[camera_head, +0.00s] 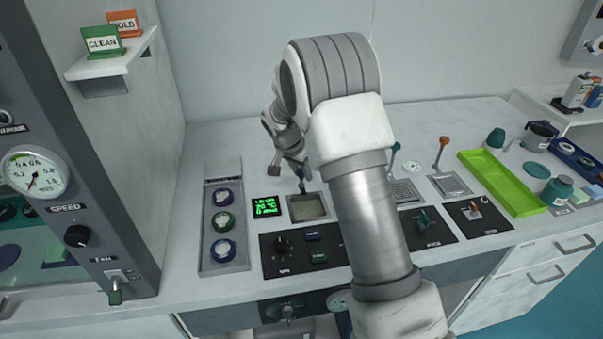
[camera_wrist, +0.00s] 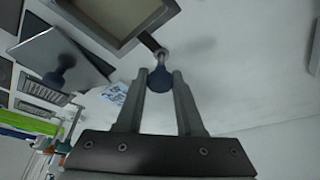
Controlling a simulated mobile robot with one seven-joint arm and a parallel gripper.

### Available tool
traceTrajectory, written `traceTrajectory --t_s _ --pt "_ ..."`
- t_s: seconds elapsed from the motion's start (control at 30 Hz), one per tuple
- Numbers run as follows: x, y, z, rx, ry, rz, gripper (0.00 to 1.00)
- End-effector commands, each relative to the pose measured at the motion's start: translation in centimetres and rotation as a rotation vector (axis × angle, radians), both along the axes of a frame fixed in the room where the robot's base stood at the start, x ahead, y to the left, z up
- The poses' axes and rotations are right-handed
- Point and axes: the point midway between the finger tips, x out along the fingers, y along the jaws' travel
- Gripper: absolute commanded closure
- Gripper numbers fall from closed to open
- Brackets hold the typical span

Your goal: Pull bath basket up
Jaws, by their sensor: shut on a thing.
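The bath (camera_head: 308,207) is a square opening with a metal rim and a tan inside, set in the worktop below my gripper. In the wrist view the bath's rim (camera_wrist: 122,43) shows at the top, with a short metal handle leading from it to a dark blue round knob (camera_wrist: 160,80). My gripper (camera_head: 301,178) is shut on this knob; its two fingers (camera_wrist: 160,88) sit on either side of it. The bath basket itself is hard to make out, and I cannot tell its height inside the bath.
A green-lit display (camera_head: 268,207) and a strip of three round dials (camera_head: 223,222) lie left of the bath. A black panel (camera_head: 300,250) lies in front. Levers (camera_head: 440,153) and a lime green tray (camera_head: 500,182) stand right. My arm hides part of the worktop.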

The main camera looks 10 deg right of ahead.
Motion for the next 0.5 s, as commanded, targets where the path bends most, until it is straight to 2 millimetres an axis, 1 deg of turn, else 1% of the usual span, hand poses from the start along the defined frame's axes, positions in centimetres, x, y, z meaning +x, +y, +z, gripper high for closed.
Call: traceTrajectory --t_s 0.03,0.2,0.23,0.3,0.5 --pt "0.2 0.1 1.5 0.0 -0.008 0.001 1.0" --pt "0.2 0.0 5.0 0.0 -0.008 0.001 1.0" --pt "0.2 0.0 5.4 0.0 -0.008 0.001 1.0" --pt "0.2 0.0 5.9 0.0 -0.007 0.0 1.0" --pt "0.2 0.0 6.0 -0.001 -0.008 0.001 1.0"
